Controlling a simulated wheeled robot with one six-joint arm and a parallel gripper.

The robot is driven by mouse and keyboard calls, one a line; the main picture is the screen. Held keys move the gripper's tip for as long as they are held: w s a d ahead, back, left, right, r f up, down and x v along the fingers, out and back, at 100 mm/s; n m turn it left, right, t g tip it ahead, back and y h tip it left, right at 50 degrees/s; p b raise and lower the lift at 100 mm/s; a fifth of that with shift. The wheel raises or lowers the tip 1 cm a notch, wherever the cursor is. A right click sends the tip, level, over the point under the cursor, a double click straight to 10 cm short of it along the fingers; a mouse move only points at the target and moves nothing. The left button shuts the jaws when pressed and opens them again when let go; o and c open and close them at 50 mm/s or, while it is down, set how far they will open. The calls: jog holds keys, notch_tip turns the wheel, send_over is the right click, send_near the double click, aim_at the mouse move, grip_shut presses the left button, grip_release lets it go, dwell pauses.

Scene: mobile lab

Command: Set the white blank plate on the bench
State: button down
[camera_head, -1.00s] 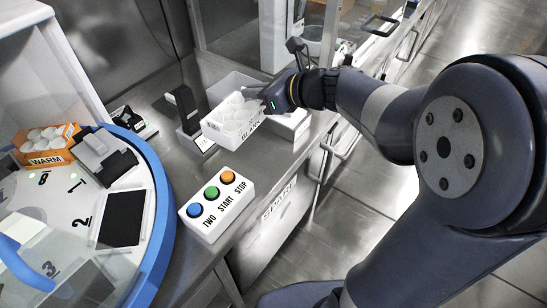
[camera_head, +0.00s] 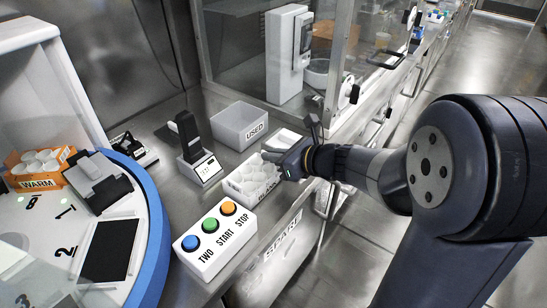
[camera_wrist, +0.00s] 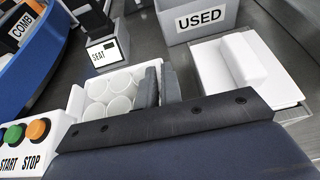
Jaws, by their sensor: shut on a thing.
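The white blank plate (camera_head: 250,187) has several round wells and dark lettering on its front side, partly cut off by the button box. It sits level, low at the bench (camera_head: 160,190), behind the button box. I cannot tell whether its underside touches the bench. My gripper (camera_head: 279,163) is shut on the plate's right end. In the wrist view the plate (camera_wrist: 88,103) shows left of the dark fingers (camera_wrist: 157,85), and its near edge is hidden by my gripper body.
A white button box (camera_head: 216,248) stands in front of the plate. A grey USED bin (camera_head: 236,130) and a small SEAT device (camera_head: 200,170) stand behind it. A white block (camera_wrist: 243,58) on a pale base lies to the right. A blue-rimmed round machine (camera_head: 157,230) is at left.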

jog(key=c, duration=2)
grip_release()
jog(key=shift+f, duration=0.15)
jog(key=o, duration=0.4)
jog(key=shift+r, duration=0.25)
jog(key=p+v, duration=0.2)
jog(key=v, duration=1)
jog(key=shift+f, duration=0.1)
